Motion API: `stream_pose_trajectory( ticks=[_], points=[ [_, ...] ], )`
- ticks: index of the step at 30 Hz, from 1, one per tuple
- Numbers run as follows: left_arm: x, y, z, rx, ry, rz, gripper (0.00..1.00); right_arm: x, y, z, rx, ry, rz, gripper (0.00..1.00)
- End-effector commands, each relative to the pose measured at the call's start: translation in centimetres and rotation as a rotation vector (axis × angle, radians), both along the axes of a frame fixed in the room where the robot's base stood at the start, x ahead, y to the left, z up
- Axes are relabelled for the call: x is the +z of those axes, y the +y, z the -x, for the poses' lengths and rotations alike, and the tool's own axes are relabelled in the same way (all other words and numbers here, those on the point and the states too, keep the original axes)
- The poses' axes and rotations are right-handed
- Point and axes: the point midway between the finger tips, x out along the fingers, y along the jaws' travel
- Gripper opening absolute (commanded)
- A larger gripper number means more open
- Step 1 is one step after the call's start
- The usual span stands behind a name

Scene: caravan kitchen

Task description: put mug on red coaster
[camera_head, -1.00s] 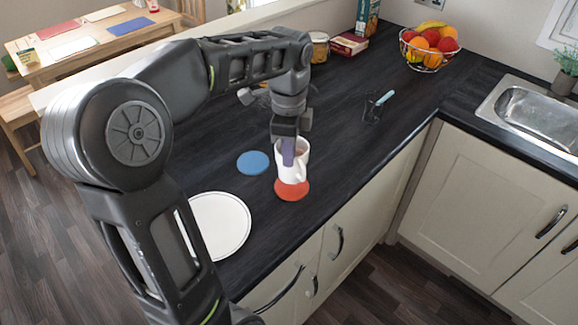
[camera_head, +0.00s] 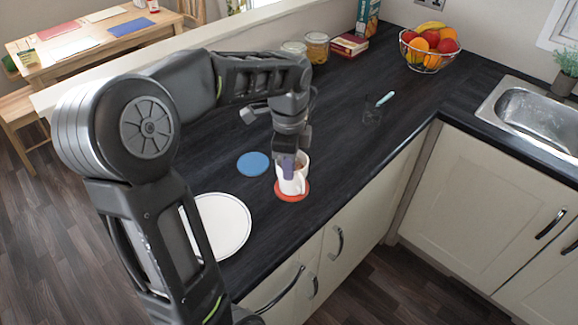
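The white mug (camera_head: 299,184) is upright over the red coaster (camera_head: 293,198). Its base overlaps the coaster in the picture and looks to be on it or just above it; I cannot tell if they touch. My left gripper (camera_head: 289,170) comes from above and is shut on the mug at its near-left side. One finger shows in front of the mug; the other is hidden. Much of the coaster is covered by the mug. My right gripper is not in view.
A blue coaster (camera_head: 253,164) lies left of the mug, and a white plate (camera_head: 222,225) lies nearer.

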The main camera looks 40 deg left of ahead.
Motion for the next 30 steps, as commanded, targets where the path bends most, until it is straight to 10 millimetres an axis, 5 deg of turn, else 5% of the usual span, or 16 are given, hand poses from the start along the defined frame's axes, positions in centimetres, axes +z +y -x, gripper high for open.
stream_pose_trajectory(
  ticks=[9, 22, 30],
  points=[
    [-0.1, 0.0, 0.0, 0.0, 0.001, 0.0, 0.27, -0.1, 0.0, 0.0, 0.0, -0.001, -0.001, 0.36],
    [0.9, 0.0, -0.1, 0.0, -0.002, 0.0, 0.27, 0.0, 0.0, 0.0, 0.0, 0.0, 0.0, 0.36],
    [5.6, 0.0, -0.1, 0.0, -0.004, 0.0, 0.27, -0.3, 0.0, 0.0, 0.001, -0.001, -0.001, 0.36]
  ],
)
